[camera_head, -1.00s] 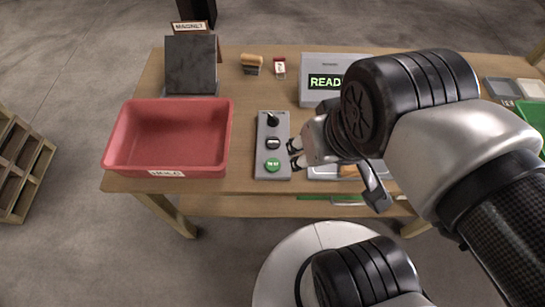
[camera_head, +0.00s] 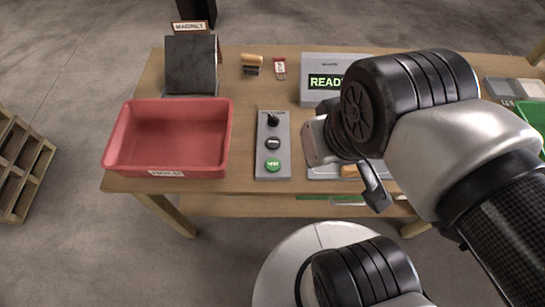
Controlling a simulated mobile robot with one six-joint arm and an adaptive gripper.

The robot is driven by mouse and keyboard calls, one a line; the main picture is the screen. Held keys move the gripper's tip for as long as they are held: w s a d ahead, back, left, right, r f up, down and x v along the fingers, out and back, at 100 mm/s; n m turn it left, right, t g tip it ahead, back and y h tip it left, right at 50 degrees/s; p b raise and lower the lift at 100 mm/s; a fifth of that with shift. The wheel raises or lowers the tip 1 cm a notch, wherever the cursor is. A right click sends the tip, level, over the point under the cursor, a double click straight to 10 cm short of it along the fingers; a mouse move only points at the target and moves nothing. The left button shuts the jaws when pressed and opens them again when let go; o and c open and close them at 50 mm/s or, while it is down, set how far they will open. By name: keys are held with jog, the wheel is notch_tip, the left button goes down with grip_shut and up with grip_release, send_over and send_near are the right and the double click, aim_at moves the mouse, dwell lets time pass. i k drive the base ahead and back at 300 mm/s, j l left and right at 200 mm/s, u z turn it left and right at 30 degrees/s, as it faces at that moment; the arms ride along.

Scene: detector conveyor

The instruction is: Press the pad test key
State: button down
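A narrow grey control panel (camera_head: 263,130) lies on the wooden table. It carries a dark knob or lever (camera_head: 272,119) at the far end, a dark button (camera_head: 273,143) in the middle and a green lettered key (camera_head: 273,164) at the near end. The lettering on the key is too small to read surely. My gripper's wrist end (camera_head: 317,142) is just right of the panel, apart from the keys.
A red bin (camera_head: 218,150) stands left of the panel. Behind it is a dark plate labelled MAGNET (camera_head: 191,65). A grey box with a green READY-like display (camera_head: 325,82) stands behind my arm. A wooden-handled item (camera_head: 251,62) and a red tag (camera_head: 279,68) lie at the back.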

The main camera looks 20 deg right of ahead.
aim_at(272, 165)
jog(key=z, duration=1.35)
jog(key=k+j+z, duration=0.1)
jog(key=z, duration=0.2)
jog(key=k+j, duration=0.75)
